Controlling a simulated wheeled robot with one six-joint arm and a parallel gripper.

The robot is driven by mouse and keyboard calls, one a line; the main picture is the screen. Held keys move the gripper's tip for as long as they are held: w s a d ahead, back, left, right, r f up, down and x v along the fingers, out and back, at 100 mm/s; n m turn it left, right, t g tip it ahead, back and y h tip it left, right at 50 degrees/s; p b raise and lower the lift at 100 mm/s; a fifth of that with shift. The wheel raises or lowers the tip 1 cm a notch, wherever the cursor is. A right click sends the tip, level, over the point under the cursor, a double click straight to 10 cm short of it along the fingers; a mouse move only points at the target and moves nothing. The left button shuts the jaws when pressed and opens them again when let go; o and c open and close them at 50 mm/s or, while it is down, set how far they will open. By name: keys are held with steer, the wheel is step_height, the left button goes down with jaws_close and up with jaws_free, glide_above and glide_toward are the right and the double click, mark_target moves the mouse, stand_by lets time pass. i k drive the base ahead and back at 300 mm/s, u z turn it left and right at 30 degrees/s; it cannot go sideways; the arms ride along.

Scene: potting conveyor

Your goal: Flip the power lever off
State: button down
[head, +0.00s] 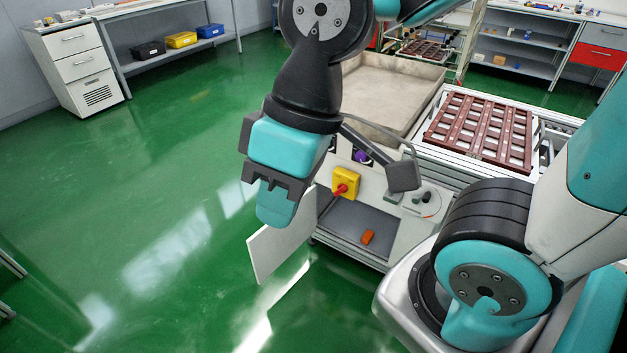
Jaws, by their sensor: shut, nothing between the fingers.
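The power lever looks to be the red handle (341,189) on a yellow switch box (350,177), mounted on the front of the pale conveyor cabinet (405,233). The handle slants down to the left; its on or off marking is too small to read. My gripper (275,212) hangs to the left of the switch box, fingers pointing down and shut, with nothing held. A gap shows between the fingers and the red handle in the picture; the depth between them is hard to tell.
A white door (279,238) stands open below my gripper, beside a compartment with an orange object (368,237). A dark boxy part (403,176) juts out right of the switch. A purple knob (361,156) is above it. Green floor (150,190) is clear at left.

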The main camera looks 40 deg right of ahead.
mark_target(342, 187)
steer(key=z, duration=0.2)
steer(key=i, duration=0.95)
steer(key=z, duration=0.4)
